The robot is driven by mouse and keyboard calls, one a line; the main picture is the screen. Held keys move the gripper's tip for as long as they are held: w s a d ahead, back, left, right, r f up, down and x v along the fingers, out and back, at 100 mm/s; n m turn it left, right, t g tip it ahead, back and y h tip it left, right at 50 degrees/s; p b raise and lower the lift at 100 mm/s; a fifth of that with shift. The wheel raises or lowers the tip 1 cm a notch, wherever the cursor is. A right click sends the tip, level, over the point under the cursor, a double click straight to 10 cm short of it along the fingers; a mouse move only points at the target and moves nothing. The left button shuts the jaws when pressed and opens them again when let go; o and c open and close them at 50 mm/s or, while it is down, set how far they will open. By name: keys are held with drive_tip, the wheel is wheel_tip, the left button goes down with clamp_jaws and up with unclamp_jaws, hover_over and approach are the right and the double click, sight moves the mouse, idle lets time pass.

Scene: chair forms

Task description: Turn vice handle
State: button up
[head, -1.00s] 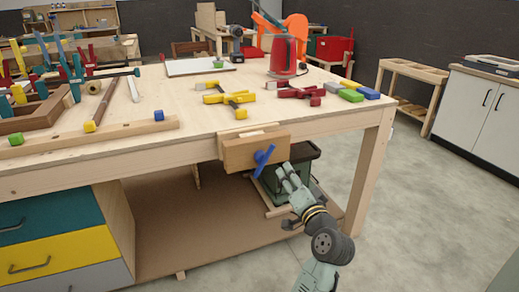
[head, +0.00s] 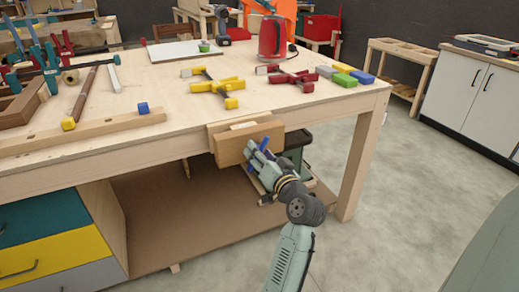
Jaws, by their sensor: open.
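A wooden vice (head: 246,143) is fixed to the front edge of the workbench. Its blue handle (head: 264,144) stands out from the vice's front face, slanting, with its lower part partly hidden by my gripper. My gripper (head: 256,156) is at the handle, in front of the vice's lower right part. Its fingers are open, and the handle's visible part shows right beside them. I cannot tell whether the fingers touch the handle or have it between them.
A dark bin (head: 297,142) stands under the bench behind my gripper. A bench leg (head: 361,165) is to the right. Open floor lies in front.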

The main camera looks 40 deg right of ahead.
drive_tip(key=shift+w+d, duration=0.1)
drive_tip(key=shift+w, duration=0.4)
drive_tip(key=shift+c, duration=0.2)
drive_tip(key=c, duration=1)
drive_tip(key=shift+m+p, duration=0.75)
drive_tip(key=shift+m, duration=0.35)
drive_tip(key=shift+d+f+m, duration=0.1)
drive_tip(key=shift+d+m, duration=0.05)
drive_tip(key=shift+m, duration=0.25)
drive_tip(key=o, duration=1)
